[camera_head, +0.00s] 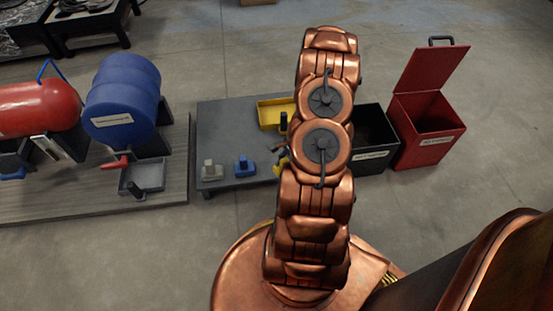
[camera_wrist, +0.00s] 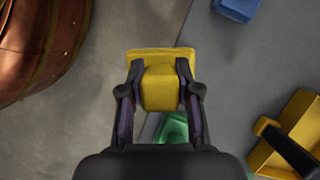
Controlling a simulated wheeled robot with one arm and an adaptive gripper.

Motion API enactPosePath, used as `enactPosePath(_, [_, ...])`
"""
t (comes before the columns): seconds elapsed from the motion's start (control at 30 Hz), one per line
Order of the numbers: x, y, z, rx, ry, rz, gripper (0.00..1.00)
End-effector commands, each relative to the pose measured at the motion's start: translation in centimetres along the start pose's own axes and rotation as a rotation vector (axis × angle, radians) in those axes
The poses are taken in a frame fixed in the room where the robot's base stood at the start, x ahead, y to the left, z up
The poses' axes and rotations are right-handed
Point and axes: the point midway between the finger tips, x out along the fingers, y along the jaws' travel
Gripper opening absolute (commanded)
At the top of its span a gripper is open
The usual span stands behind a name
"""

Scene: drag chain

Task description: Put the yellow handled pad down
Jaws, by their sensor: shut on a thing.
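The yellow handled pad (camera_wrist: 161,88) is in my gripper (camera_wrist: 160,77). The two dark fingers are shut on its block-shaped handle, and its flat yellow base shows beyond them. In the wrist view the pad overlaps the edge of the grey table (camera_wrist: 230,75); I cannot tell whether it touches the top. In the head view a small part of the yellow pad (camera_head: 282,163) shows beside my arm, which hides most of the gripper. A green handled pad (camera_wrist: 173,127) is partly hidden behind my gripper. A blue pad (camera_head: 243,166) and a grey pad (camera_head: 211,170) stand on the table's near part.
A yellow tray (camera_head: 270,116) with a black handle is on the table. A black bin (camera_head: 375,161) and an open red bin (camera_head: 428,151) stand to the right. A bench (camera_head: 75,204) at the left carries a red tank (camera_head: 38,107) and a blue drum (camera_head: 123,90).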

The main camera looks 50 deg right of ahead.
Motion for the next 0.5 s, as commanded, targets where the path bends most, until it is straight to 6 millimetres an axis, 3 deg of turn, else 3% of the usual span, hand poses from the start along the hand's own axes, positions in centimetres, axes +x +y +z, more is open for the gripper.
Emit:
enactPosePath(0.3, [0.3,-5.3,-1.2,-0.002,0.001,0.0,0.0])
enactPosePath(0.5, [0.2,-6.6,-1.3,0.0,-0.002,0.002,0.0])
